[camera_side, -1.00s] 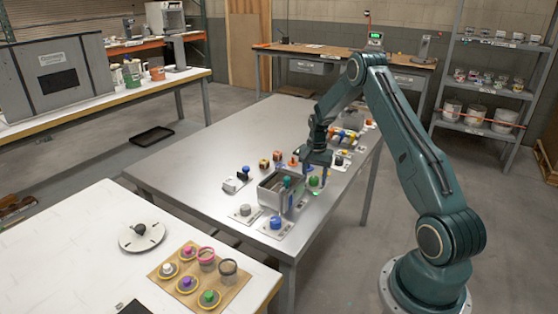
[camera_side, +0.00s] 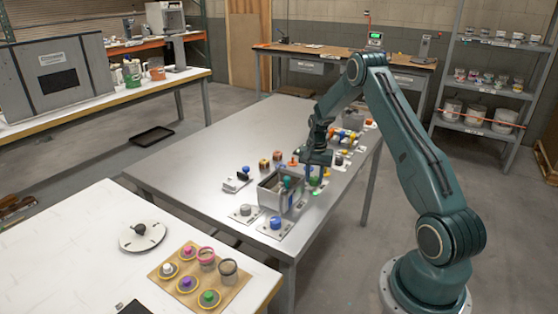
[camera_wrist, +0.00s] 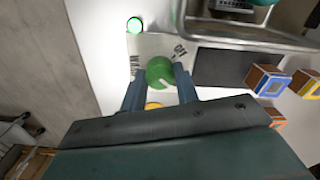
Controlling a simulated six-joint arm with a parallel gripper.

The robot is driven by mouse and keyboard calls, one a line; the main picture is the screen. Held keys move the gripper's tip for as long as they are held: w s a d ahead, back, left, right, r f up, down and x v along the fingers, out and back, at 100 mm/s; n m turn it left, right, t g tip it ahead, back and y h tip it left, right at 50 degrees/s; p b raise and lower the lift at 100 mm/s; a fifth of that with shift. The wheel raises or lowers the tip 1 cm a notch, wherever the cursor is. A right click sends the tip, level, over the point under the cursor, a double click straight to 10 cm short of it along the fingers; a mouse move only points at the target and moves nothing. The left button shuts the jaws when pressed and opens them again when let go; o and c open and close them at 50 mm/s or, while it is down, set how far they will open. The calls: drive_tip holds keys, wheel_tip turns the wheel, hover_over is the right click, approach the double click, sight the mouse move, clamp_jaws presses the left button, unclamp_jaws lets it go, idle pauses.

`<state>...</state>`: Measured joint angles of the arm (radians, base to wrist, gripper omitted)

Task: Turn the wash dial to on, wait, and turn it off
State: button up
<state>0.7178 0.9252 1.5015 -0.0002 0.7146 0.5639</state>
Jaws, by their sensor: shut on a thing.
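The wash dial is a round green knob (camera_wrist: 160,72) with a white pointer line, on a pale plate (camera_wrist: 150,43) marked "WASH" and "OFF". In the wrist view my gripper (camera_wrist: 160,80) has one finger on each side of the knob and is shut on it. The pointer line runs toward the lower right of that view, near the right finger. A small lamp (camera_wrist: 134,25) beside the plate glows green. In the side view my gripper (camera_side: 316,177) is down over the dial, which it partly hides.
A grey metal basin (camera_side: 281,196) stands close to the dial, left of my gripper in the side view. Blue knob (camera_side: 275,222) and grey knob (camera_side: 245,210) sit nearer the front edge. Small coloured blocks (camera_wrist: 268,80) lie close by. The table's left side (camera_side: 190,165) is clear.

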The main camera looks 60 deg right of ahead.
drive_tip(key=n, duration=0.3)
drive_tip(key=shift+n, duration=0.3)
drive_tip(key=n, duration=0.4)
drive_tip(key=shift+n, duration=0.3)
drive_tip(key=n, duration=0.4)
drive_tip(key=shift+n, duration=2.3)
drive_tip(key=o, duration=1)
drive_tip(key=shift+r, duration=0.1)
